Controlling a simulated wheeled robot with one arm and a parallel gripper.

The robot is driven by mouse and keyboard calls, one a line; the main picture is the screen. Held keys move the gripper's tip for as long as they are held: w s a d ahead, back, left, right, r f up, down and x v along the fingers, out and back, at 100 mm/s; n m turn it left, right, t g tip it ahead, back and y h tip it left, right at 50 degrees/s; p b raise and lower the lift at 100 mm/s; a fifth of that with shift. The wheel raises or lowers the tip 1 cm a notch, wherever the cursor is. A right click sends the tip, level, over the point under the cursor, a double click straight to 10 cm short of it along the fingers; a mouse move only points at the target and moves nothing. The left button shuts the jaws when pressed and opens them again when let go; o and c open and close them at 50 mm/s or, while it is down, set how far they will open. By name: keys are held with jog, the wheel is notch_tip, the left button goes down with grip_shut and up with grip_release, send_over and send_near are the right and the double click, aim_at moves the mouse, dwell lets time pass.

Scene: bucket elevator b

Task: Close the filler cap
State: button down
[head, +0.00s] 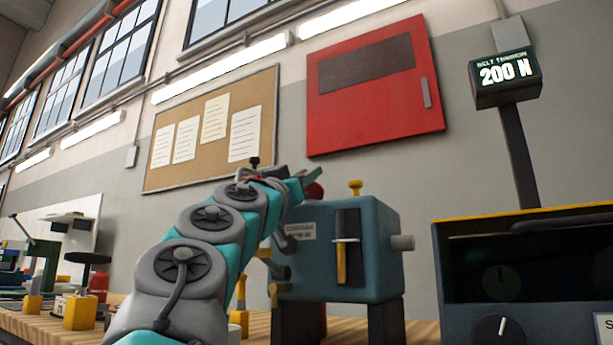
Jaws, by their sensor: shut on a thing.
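The blue gearbox-like housing (372,235) stands on short legs on the bench, with a narrow sight glass (347,248) on its front. A dark red rounded cap (314,190), which looks like the filler cap, shows at the left of the housing's top. My arm reaches up from the lower left, and my gripper (304,177) is at this cap, shut on it. The fingers and wrist partly hide the cap, so I cannot tell how it is seated. A yellow knob-topped plug (355,187) stands upright on the top, right of the cap.
A yellow-brass tap-like fitting (275,275) sits at the housing's lower left, and a grey stub (402,243) sticks out on its right. A dark console (525,270) stands at the right, below a display (506,76) reading 200 N. Bench clutter (75,300) lies left.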

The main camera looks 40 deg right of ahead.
jog(key=shift+a, duration=0.1)
jog(key=c, duration=0.7)
grip_release()
